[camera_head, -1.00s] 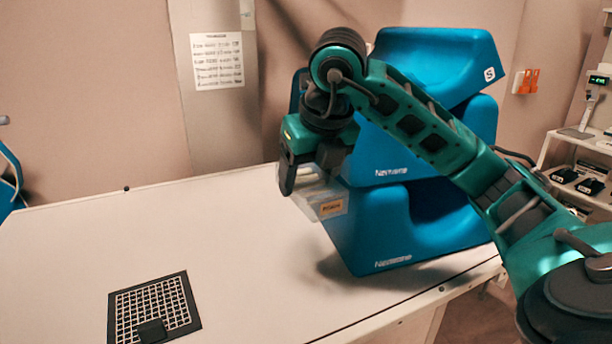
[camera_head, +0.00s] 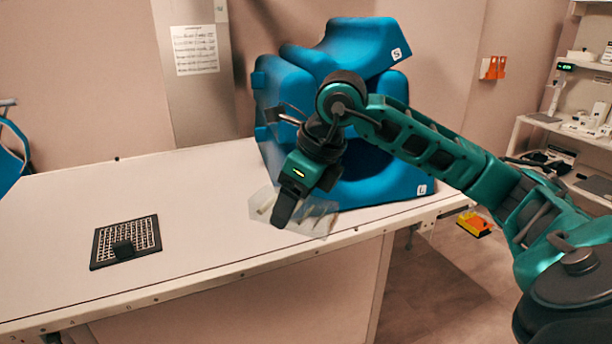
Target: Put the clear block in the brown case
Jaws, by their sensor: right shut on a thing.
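My right gripper (camera_head: 290,206) is shut on the clear block (camera_head: 318,218), a see-through piece. The block is held in front of the blue cushions, near the front edge of the table in the picture. The gripper hides part of the block. I cannot tell its exact height over the table. No brown case is in view. My left gripper is not in view.
The white table (camera_head: 180,200) bears a black grid plate (camera_head: 126,240) with a small dark piece on it. Blue cushions (camera_head: 365,48) stand stacked at the table's right end. A shelf (camera_head: 580,135) stands at right. A yellow-orange thing (camera_head: 474,224) lies low beyond the table. The table's middle is clear.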

